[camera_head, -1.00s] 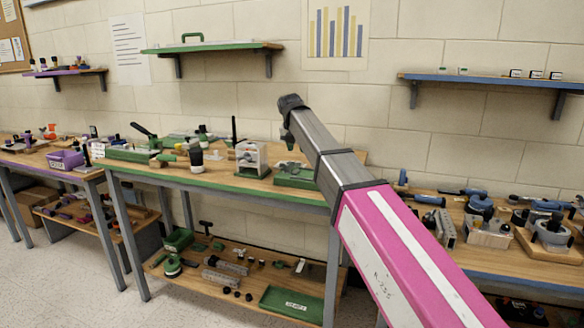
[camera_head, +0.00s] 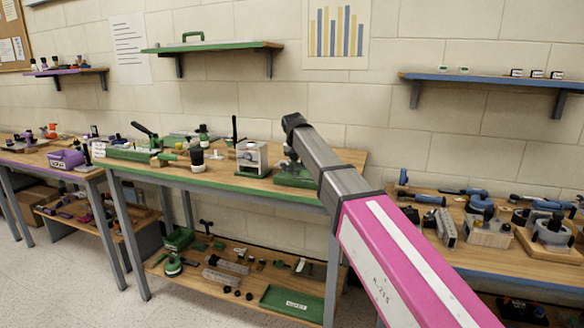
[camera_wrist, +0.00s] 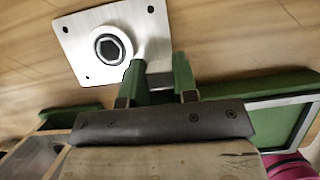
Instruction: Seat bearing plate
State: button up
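A pale metal plate (camera_wrist: 82,37) with a round raised hub and a dark hexagonal hole in its middle fills the upper left of the wrist view. It has small dark holes near its corners. My gripper (camera_wrist: 160,68) shows below and right of it, with two green fingers apart. The left finger reaches to the plate's lower right edge; whether it touches the plate I cannot tell. A small grey piece shows between the fingers, and I cannot tell what it is. In the head view my arm reaches over the green-edged table, and the fingers are not clear there.
A green tray-like part (camera_wrist: 268,118) with a pale edge lies right of my gripper in the wrist view. On the green-edged table (camera_head: 222,187), a pale block-like stand (camera_head: 251,160) and a green fixture (camera_head: 296,176) stand close to my arm. A blue-edged table with tools is at right.

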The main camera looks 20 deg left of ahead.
grip_shut()
